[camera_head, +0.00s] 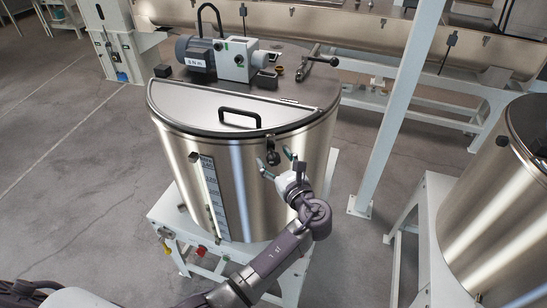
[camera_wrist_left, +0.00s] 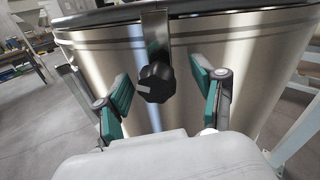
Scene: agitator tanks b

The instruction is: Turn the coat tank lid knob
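The coat tank (camera_head: 245,150) is a tall shiny steel drum with a half-moon hinged lid (camera_head: 215,112) on top, which lies closed. The lid knob (camera_head: 273,157) is a black knob on a metal strap at the front rim. In the left wrist view the knob (camera_wrist_left: 156,82) is near the middle, with a pale pointer facing left. My left gripper (camera_head: 277,165) is at the tank's front, just below the knob. Its two teal-padded fingers (camera_wrist_left: 164,105) are spread wide on either side of the knob, apart from it. My right gripper is not in view.
A grey motor with a white gearbox (camera_head: 232,60) and a black lid handle (camera_head: 240,117) are on the tank top. The tank stands on a white frame (camera_head: 165,212). A white post (camera_head: 392,110) and a second steel tank (camera_head: 500,215) stand to the right. Open floor lies left.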

